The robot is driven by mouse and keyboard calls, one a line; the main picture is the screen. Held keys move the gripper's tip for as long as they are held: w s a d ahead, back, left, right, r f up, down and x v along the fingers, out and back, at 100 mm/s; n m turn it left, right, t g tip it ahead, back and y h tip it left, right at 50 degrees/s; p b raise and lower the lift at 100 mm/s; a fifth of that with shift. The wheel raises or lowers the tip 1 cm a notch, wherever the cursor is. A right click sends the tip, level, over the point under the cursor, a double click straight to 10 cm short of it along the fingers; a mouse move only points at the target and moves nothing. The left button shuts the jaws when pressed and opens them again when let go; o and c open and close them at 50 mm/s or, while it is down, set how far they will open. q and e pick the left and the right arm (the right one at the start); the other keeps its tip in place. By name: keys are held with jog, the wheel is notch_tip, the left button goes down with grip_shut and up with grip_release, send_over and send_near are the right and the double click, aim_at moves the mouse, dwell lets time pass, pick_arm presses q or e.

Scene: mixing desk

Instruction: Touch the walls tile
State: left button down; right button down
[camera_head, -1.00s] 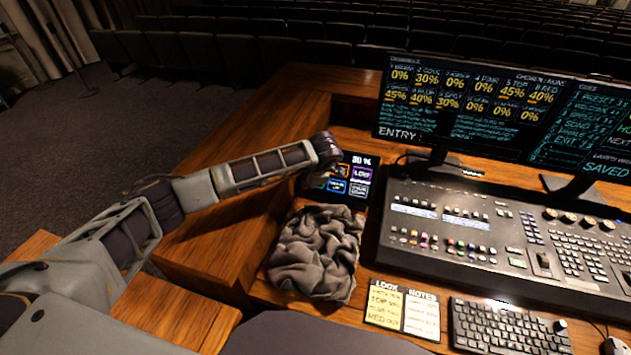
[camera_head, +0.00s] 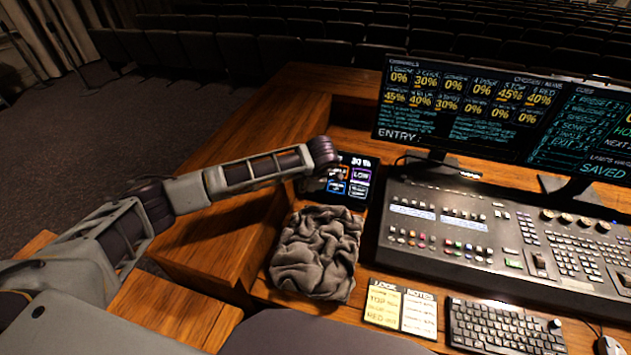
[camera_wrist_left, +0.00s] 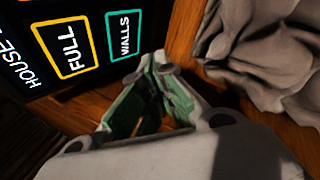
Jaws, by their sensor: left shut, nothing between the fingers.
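The walls tile (camera_wrist_left: 124,35) is a teal-outlined rectangle marked WALLS on a dark touch panel (camera_head: 352,187), beside the yellow-outlined FULL tile (camera_wrist_left: 66,46) in the left wrist view. I cannot make out the walls tile in the head view, where my left arm covers part of the panel. My left gripper (camera_wrist_left: 157,64) is shut and empty, with its green-lined fingertips just below and right of the walls tile in the wrist view. I cannot tell whether they touch the panel. The right gripper is not in view.
A crumpled grey cloth (camera_head: 318,252) lies close in front of the panel. The mixing console (camera_head: 470,235) and a monitor (camera_head: 480,110) stand to the right. A notes card (camera_head: 400,306) and a keyboard (camera_head: 508,328) lie at the front. Bare wood (camera_head: 240,150) lies left.

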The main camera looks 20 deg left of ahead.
pick_arm(q)
jog(key=shift+s+r+p, duration=0.25)
jog(key=shift+s+r, duration=0.05)
jog(key=shift+s, duration=0.25)
jog(key=shift+s+r+p, duration=0.2)
jog(key=shift+s+r, duration=0.05)
jog(key=shift+s, duration=0.25)
